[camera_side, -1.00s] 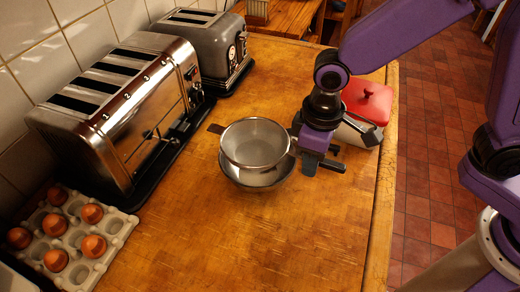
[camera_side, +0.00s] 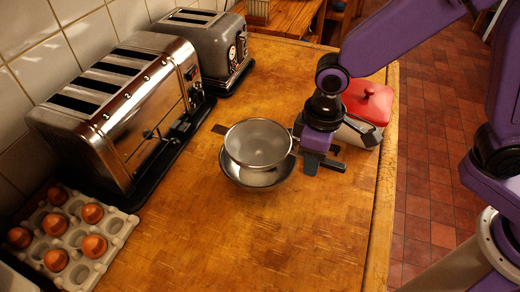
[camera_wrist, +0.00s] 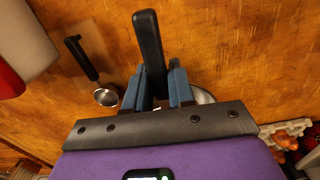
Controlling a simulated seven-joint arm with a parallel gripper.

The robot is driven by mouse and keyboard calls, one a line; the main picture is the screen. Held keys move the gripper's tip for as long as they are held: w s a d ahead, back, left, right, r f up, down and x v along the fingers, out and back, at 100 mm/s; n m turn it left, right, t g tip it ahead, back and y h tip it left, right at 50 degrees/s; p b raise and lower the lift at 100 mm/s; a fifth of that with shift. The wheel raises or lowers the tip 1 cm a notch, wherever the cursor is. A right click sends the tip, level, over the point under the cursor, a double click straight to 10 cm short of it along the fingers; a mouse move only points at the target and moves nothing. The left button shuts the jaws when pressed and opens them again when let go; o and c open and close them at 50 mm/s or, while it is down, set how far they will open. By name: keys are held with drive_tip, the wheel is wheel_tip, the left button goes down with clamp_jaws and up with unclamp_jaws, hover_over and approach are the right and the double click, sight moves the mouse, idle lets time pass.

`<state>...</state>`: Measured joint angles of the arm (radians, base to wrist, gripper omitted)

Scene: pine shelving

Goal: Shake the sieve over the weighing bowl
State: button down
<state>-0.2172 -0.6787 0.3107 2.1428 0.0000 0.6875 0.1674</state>
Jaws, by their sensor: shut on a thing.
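The sieve (camera_side: 258,143), a round metal mesh strainer, is held just above the metal weighing bowl (camera_side: 258,186) and hides much of it. Something pale shows inside the bowl below the sieve's rim. My gripper (camera_side: 310,160) is to the right of both and is shut on the sieve's black handle, whose end sticks out past the fingers. In the wrist view, the blue fingers of my gripper (camera_wrist: 158,88) pinch the black handle of the sieve (camera_wrist: 148,40). A sliver of shiny metal shows behind the right finger; I cannot tell whether it is sieve or bowl.
A white container with a red lid (camera_side: 368,101) stands close behind my gripper. A small metal scoop with a black handle (camera_wrist: 106,97) lies on the wooden counter. Two toasters (camera_side: 120,110) line the wall and an egg tray (camera_side: 78,240) sits front left. The front counter is clear.

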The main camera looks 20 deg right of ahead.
drive_tip(key=shift+f, duration=1.85)
drive_tip(key=c, duration=0.9)
unclamp_jaws()
drive_tip(key=shift+r, duration=0.15)
wheel_tip(320, 180, up, 17)
drive_tip(key=shift+r, duration=0.1)
drive_tip(key=s+d+f+n, duration=0.1)
drive_tip(key=s+d+f, duration=0.1)
drive_tip(key=s+d, duration=0.3)
drive_tip(key=s+d+f+n, duration=0.1)
drive_tip(key=s+d+f, duration=0.1)
drive_tip(key=s+d, duration=0.3)
drive_tip(key=s+d+f+n, duration=0.2)
drive_tip(key=s+d, duration=0.3)
drive_tip(key=d, duration=0.6)
drive_tip(key=shift+s+d+f, duration=0.2)
drive_tip(key=shift+s+f, duration=0.1)
drive_tip(key=shift+s, duration=0.1)
